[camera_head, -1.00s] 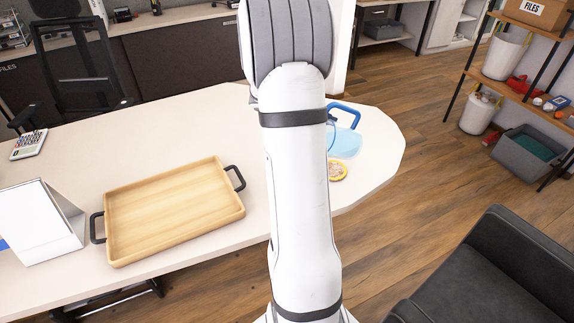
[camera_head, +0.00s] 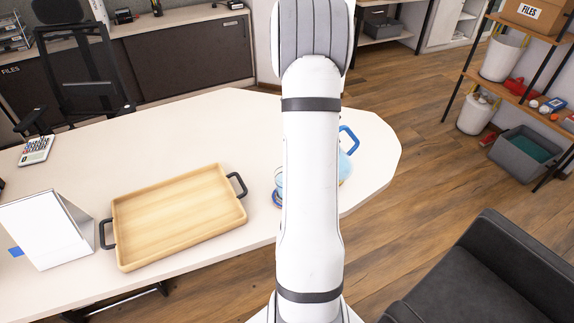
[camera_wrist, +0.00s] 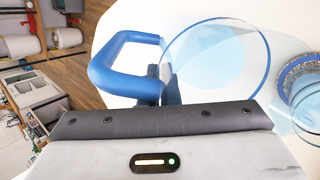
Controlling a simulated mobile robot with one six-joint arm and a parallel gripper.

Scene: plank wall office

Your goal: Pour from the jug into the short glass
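The jug (camera_head: 346,164) is clear with light blue liquid and a blue handle; in the head view my arm hides part of it. In the wrist view the jug (camera_wrist: 218,62) shows its round rim, with the blue handle on its left. My gripper (camera_wrist: 163,76) has its dark fingers close together at the handle, and it looks shut on it; the fingertips are partly hidden. The short glass (camera_head: 279,181) stands on a blue coaster (camera_head: 276,199), left of the jug and partly behind my arm. In the wrist view the glass (camera_wrist: 306,102) is cut off at the right edge.
A wooden tray (camera_head: 180,216) with black handles lies on the table (camera_head: 215,125) left of the glass. The table's edge curves close right of the jug. A dark armchair (camera_head: 480,275) stands front right.

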